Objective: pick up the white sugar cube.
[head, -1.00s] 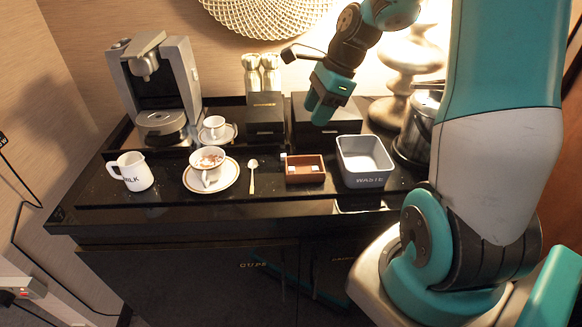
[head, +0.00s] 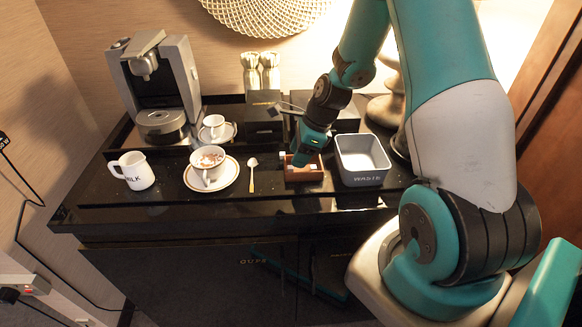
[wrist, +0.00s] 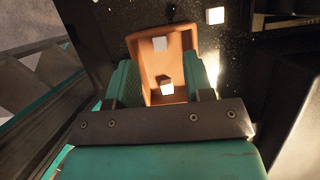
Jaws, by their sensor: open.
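A small brown tray (head: 305,174) stands on the dark counter, and it also shows in the wrist view (wrist: 150,62). In the wrist view, one white sugar cube (wrist: 159,44) lies toward the tray's far end. Another cube (wrist: 167,89), white with a dark upper part, lies between my gripper's fingers, close to the gripper body. A third white cube (wrist: 215,16) lies outside the tray; it also shows in the head view (head: 283,157). My gripper (head: 305,158) is open and points down over the tray, its fingers (wrist: 158,66) on either side. Contact with any cube cannot be told.
A grey waste bin (head: 362,178) stands close on the tray's right. A spoon (head: 252,175), a filled cup (head: 208,165) on a saucer and a milk jug (head: 136,172) are on the left. Dark boxes (head: 263,125) and a coffee machine (head: 158,90) stand behind.

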